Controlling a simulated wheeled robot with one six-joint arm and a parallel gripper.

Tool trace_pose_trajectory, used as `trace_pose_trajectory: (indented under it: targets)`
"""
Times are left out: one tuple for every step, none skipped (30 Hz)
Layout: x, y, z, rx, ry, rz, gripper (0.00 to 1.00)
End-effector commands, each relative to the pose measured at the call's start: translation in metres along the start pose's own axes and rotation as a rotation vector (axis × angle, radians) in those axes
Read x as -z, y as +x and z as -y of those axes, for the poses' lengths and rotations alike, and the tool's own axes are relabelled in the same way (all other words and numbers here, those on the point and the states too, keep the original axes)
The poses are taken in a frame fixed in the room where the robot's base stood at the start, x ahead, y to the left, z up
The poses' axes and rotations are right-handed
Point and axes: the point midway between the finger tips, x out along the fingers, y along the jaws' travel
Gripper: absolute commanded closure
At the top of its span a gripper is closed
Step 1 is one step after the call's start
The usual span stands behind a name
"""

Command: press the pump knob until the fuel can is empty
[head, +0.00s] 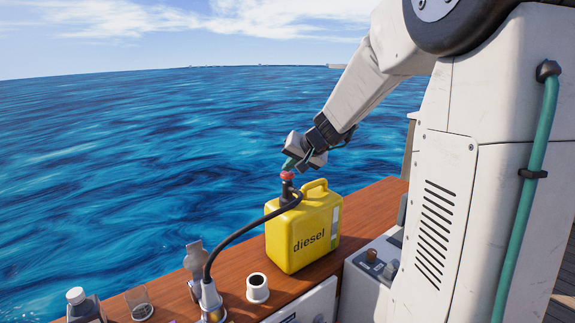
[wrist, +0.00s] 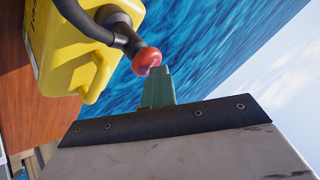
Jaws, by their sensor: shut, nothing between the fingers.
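The yellow fuel can (head: 300,237), marked "diesel", stands upright on the wooden ledge. The red pump knob (head: 287,175) sits on top of a black pump at its mouth. My gripper (head: 288,166) is shut and empty, its green fingertips at the knob's top. In the wrist view the red knob (wrist: 147,61) is right at the tip of the green fingers (wrist: 157,78); I cannot tell whether they touch. The can (wrist: 62,45) fills the upper left there. A black hose (head: 228,239) runs from the pump to a metal filler neck (head: 210,296). A pale strip (head: 335,222) shows on the can's side.
On the wooden ledge (head: 172,297) stand a white cup-like piece (head: 257,288), a clear glass (head: 138,302) and a dark bottle with a white cap (head: 76,297). A control panel with knobs (head: 380,264) is right of the can. Open water lies beyond the ledge.

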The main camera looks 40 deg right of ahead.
Motion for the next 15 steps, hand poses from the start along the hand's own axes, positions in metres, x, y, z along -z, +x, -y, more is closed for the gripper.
trace_pose_trajectory:
  targets:
    - [-0.001,0.001,0.0,0.0,0.0,0.002,1.0]
    - [-0.001,0.001,0.0,0.0,0.0,0.002,1.0]
    - [-0.001,0.001,0.0,0.0,0.0,0.002,1.0]
    - [-0.001,0.001,0.0,0.0,0.001,0.002,1.0]
    - [-0.001,0.0,0.0,0.0,0.001,0.002,1.0]
    - [-0.001,0.0,0.0,0.0,0.001,0.002,1.0]
    - [0.0,0.0,0.0,0.0,0.0,0.002,1.0]
    - [0.0,-0.001,0.001,0.0,0.001,0.001,1.0]
    - [0.001,-0.002,0.002,0.001,0.001,0.001,1.0]
    - [0.002,-0.003,0.002,0.001,0.0,0.001,1.0]
    - [0.003,-0.004,0.003,0.001,0.0,0.001,1.0]
    - [0.004,-0.006,0.005,0.001,-0.001,0.0,1.0]
    - [0.005,-0.007,0.005,0.001,-0.001,0.0,1.0]
    - [0.006,-0.009,0.006,0.001,0.0,0.0,1.0]
    - [0.008,-0.01,0.008,0.001,-0.001,0.0,1.0]
